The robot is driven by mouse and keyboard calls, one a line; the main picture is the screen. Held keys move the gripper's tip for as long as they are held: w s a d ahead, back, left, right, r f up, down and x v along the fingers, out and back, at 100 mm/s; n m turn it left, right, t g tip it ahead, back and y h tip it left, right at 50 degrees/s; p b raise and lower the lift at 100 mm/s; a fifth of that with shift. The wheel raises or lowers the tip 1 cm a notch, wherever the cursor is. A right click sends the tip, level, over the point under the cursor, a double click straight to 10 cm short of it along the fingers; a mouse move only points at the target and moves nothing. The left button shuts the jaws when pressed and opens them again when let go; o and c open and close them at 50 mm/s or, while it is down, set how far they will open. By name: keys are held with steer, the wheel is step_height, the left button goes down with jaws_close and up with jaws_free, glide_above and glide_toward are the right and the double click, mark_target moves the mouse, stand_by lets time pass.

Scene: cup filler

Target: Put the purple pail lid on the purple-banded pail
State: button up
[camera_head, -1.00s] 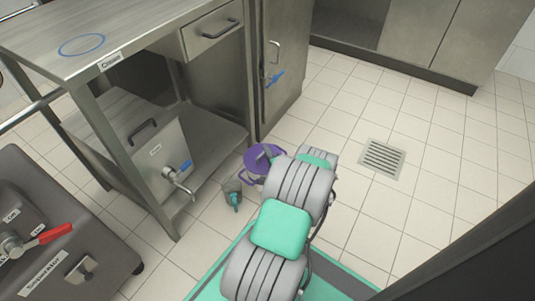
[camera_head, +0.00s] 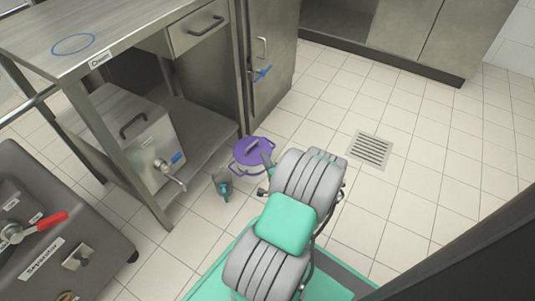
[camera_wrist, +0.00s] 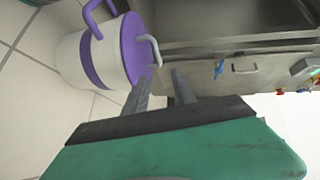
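The white pail (camera_wrist: 68,58) with a purple band (camera_wrist: 92,62) and purple side handles shows sideways in the wrist view. The purple lid (camera_wrist: 134,50) with a grey bar handle (camera_wrist: 155,48) covers its mouth and looks seated on it. In the head view the purple lid (camera_head: 245,159) shows from above on the floor side by the cabinet, hiding most of the pail. My gripper (camera_wrist: 163,74) has its two grey fingers apart with nothing between them. The left fingertip is close to the lid's handle; whether they touch is unclear. In the head view my arm partly hides the gripper.
A small grey and teal vessel (camera_head: 222,184) stands on the floor left of the pail. A steel box with a blue-handled tap (camera_head: 170,168) sits on the low shelf. A cabinet stands behind the pail. Tiled floor with a drain (camera_head: 370,148) is free to the right.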

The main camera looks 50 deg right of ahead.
steer(key=w+a+r+n+y, duration=0.8)
steer(key=w+a+n, duration=0.15)
steer(key=w, duration=0.35)
steer(key=w+a+r+n+g+y, duration=0.2)
steer(key=a+r+n, duration=0.15)
steer(key=a, duration=0.35)
steer(key=w+a+r+n+g+y, duration=0.2)
steer(key=a+r+n+g, duration=0.15)
steer(key=a, duration=0.25)
steer(key=s+a+r+n+g+h, duration=0.1)
steer(key=s+a+r+n+g, duration=0.3)
steer(key=a+r, duration=0.55)
steer(key=s+a+r+n+g+h, duration=0.1)
steer(key=s+a+r, duration=0.2)
steer(key=s, duration=0.6)
steer(key=s+a+r+n+g+h, duration=0.1)
steer(key=s+a+r, duration=0.2)
steer(key=s, duration=0.6)
steer(key=a, duration=0.2)
steer(key=shift+s+a+h, duration=0.25)
steer(key=shift+a+h, duration=0.05)
steer(key=shift+h, duration=0.1)
steer(key=shift+r+n, duration=0.1)
steer(key=shift+n, duration=0.15)
